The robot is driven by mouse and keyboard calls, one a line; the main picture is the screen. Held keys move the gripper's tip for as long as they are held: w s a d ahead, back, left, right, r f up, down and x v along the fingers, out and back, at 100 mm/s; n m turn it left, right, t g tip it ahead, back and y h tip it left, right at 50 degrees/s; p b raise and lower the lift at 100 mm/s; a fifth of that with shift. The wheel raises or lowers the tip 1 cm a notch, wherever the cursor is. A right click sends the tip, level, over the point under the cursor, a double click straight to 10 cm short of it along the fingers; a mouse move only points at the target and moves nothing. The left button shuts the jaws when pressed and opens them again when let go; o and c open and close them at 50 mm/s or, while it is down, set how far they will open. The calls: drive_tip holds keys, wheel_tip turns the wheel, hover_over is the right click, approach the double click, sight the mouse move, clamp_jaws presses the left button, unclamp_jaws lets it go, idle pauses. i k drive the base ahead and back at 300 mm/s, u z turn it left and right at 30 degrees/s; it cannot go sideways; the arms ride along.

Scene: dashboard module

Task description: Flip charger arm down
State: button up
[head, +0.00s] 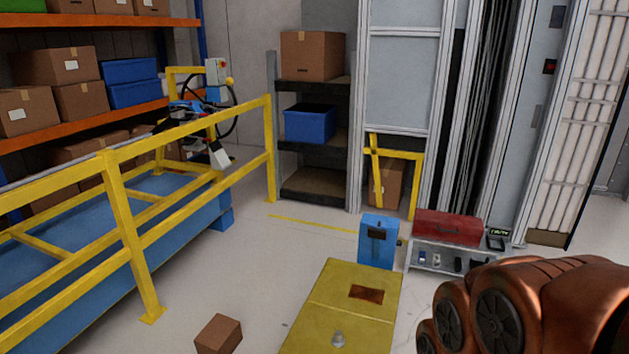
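I cannot pick out a charger arm for certain in the head view. A blue box (372,252) with a dark panel on its front stands on the floor at the centre right. In front of it is a low yellow cabinet (330,297) with a rust-brown plate (366,294) and a small silver knob (338,339) on top. My copper-coloured arm links fill the lower right corner and may hide part of the floor there. My gripper is out of view.
A yellow railing (122,215) runs along a blue platform (165,260) at the left. A cardboard box (218,335) lies on the floor at the front. A low shelf (420,256) carries a red toolbox (447,228).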

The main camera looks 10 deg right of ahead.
sight(376, 233)
drive_tip(key=k, duration=1)
drive_tip(key=z, duration=1.55)
drive_tip(key=i, duration=5.95)
drive_tip(key=u, duration=3.15)
